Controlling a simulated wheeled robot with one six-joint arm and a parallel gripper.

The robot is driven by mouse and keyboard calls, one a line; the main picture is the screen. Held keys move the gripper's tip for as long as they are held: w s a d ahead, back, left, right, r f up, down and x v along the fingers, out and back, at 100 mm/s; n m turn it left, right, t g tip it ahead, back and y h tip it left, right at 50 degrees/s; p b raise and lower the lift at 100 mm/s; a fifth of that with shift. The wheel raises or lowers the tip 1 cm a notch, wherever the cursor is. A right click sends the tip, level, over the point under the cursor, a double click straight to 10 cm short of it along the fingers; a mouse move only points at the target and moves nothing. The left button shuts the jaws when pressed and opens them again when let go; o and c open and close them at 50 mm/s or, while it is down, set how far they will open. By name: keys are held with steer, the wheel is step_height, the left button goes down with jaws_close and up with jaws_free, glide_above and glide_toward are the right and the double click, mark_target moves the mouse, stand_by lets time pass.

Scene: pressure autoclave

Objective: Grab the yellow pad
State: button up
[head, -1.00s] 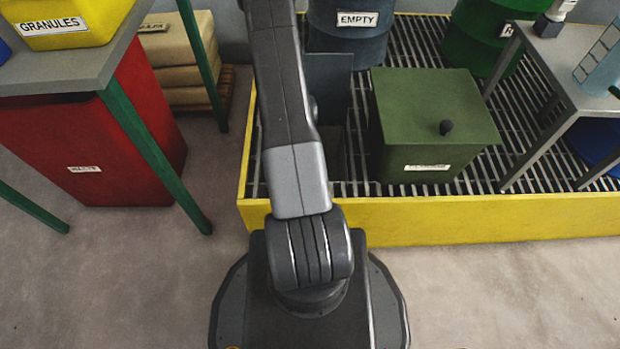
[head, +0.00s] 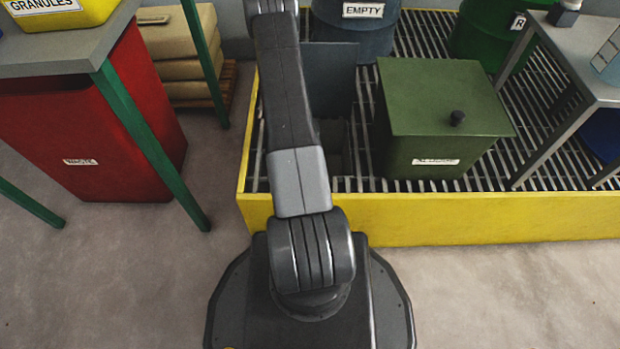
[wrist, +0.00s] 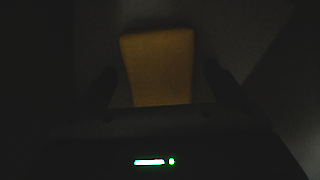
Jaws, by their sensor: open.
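The yellow pad (wrist: 159,65) shows in the dark wrist view as a dim orange-yellow block, upper middle. My gripper (wrist: 159,85) is open, with one dark finger on each side of the pad. A gap shows between each finger and the pad in the picture; depth is hard to judge in this dark. In the head view my arm reaches away over the yellow-edged grating, and neither my gripper nor the pad can be seen there.
A green lidded box (head: 440,110) stands right of my arm on the grating inside a yellow rim (head: 450,219). A grey upright panel (head: 334,80) stands beside my arm. A red waste bin (head: 90,140) and green-legged table (head: 60,55) are left. A grey table (head: 575,70) is right.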

steer(key=c, duration=1.1)
steer(key=shift+o, duration=0.2)
steer(key=shift+r, duration=0.1)
